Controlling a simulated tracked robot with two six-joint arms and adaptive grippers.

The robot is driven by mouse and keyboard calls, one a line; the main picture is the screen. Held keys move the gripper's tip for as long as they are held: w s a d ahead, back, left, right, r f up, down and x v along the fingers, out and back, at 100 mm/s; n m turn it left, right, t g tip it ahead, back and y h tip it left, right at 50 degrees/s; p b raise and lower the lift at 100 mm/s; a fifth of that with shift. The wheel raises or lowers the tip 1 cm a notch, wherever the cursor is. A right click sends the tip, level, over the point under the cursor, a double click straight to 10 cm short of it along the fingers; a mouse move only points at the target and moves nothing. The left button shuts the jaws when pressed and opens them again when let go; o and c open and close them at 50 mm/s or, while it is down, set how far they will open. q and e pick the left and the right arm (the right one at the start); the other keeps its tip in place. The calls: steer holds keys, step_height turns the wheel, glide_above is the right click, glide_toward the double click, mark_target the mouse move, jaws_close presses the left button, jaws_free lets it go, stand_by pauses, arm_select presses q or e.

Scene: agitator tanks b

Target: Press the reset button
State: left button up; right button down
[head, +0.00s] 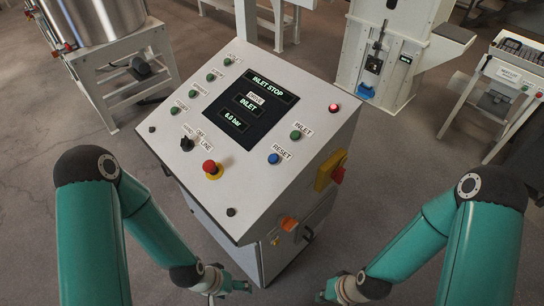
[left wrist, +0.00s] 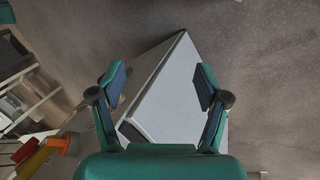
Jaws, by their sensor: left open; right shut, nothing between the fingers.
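The blue reset button (head: 273,158) sits on the lower right of the sloped white control panel (head: 255,195), beside its RESET label (head: 283,150). Nothing covers it in the head view. My left gripper (head: 240,287) is low in front of the cabinet, well below the button. In the left wrist view my left gripper (left wrist: 160,82) is open and empty, with a pale cabinet corner (left wrist: 175,90) beyond its fingers; the button does not show there. My right gripper (head: 324,293) is shut and empty, low to the right of the cabinet at the picture's bottom edge.
The panel also has a green inlet button (head: 296,135), a red emergency stop (head: 210,168), a black selector (head: 187,144), a lit red lamp (head: 334,107) and a screen (head: 243,101) reading "INLET STOP". A yellow-and-red switch (head: 328,170) juts from its right side.

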arm_select(q)
jaws_close()
stand_by(1.4)
